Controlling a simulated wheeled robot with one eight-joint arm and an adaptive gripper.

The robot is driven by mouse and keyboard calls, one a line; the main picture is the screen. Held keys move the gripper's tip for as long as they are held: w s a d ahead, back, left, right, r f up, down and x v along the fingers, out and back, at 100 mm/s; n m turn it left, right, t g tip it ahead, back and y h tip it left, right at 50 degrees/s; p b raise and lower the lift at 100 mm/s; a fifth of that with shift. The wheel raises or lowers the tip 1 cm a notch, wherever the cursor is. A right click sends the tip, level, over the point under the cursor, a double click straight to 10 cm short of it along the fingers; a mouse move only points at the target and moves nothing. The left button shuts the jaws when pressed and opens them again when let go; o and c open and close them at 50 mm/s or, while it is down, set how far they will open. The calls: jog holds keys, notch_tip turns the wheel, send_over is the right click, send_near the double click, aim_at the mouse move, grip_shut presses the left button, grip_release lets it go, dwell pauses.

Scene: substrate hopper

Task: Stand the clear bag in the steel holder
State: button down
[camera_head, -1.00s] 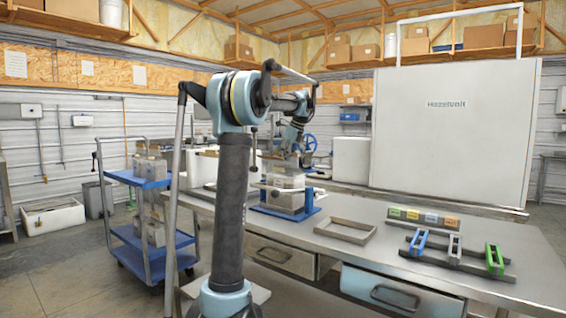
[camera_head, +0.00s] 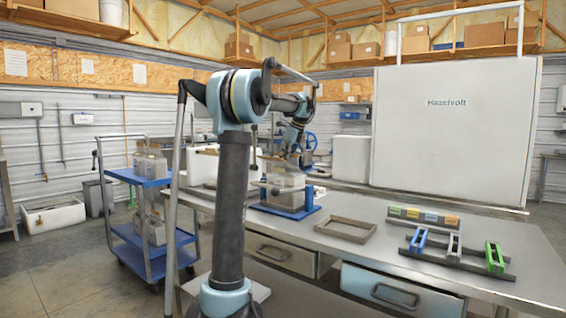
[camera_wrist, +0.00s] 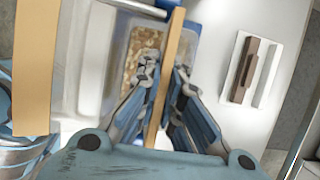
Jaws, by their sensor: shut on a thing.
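My gripper (camera_wrist: 165,76) is shut on a tan wooden bar (camera_wrist: 171,60), with one finger on each side. The clear bag (camera_head: 287,180) is below my gripper, at the blue-based stand (camera_head: 283,210) on the bench. Brown contents (camera_wrist: 143,50) show beneath the bar in the wrist view. The bag looks upright; whether its bottom touches the stand is too small to tell. A grey steel holder (camera_head: 454,247) stands between a blue holder (camera_head: 419,241) and a green holder (camera_head: 494,257) on dark rails at the right. It looks empty.
An empty rectangular frame (camera_head: 346,230) lies on the bench between the stand and the holders. A block with coloured labels (camera_head: 423,217) sits behind the holders. A tall white panel (camera_head: 455,135) rises behind the bench. A blue cart (camera_head: 140,182) with more bags stands at the left.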

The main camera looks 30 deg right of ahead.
jog(key=c, duration=1.7)
grip_release()
jog(key=v, duration=1.2)
jog(key=shift+f, duration=0.1)
jog(key=shift+s, duration=0.1)
